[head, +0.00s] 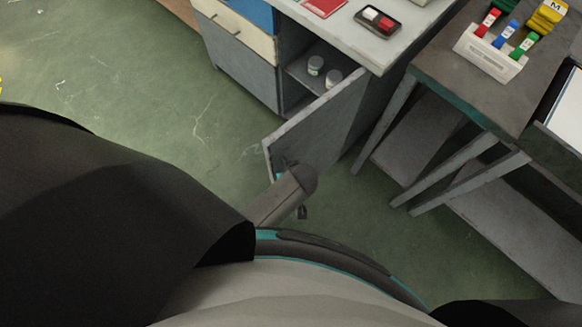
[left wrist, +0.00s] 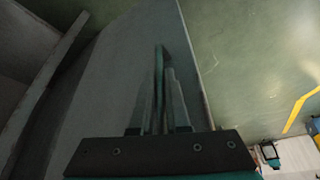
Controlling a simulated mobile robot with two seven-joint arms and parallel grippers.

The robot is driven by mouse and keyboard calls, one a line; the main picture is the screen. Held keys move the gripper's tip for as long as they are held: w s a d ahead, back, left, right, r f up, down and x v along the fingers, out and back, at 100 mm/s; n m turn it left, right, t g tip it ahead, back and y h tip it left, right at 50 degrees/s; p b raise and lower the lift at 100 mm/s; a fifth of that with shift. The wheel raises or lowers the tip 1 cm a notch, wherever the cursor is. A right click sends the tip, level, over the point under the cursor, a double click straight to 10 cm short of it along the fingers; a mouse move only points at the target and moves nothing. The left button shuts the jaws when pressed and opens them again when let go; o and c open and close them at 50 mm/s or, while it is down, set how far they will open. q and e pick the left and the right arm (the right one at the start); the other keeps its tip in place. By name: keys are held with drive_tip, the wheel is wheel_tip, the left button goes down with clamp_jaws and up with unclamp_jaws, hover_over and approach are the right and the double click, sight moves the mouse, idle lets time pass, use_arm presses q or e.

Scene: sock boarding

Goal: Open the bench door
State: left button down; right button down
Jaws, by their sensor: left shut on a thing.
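The bench door (head: 325,125) is a grey panel that stands swung out from the bench (head: 345,35), with the compartment (head: 295,92) behind it open to view. My left gripper (head: 287,168) is at the door's outer face near its free end. In the left wrist view my left gripper (left wrist: 164,75) is shut on the door handle, with the grey door (left wrist: 115,65) filling the view behind the fingers. My right gripper is out of view.
Two small jars, one greenish (head: 315,65) and one pale (head: 333,78), stand inside the compartment. Drawers (head: 237,30) are left of it. A second table (head: 440,95) with a rack of coloured items (head: 490,52) stands to the right. Green floor (head: 190,95) is clear at left.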

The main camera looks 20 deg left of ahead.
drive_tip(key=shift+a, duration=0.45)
use_arm(q)
drive_tip(key=c, duration=0.9)
unclamp_jaws()
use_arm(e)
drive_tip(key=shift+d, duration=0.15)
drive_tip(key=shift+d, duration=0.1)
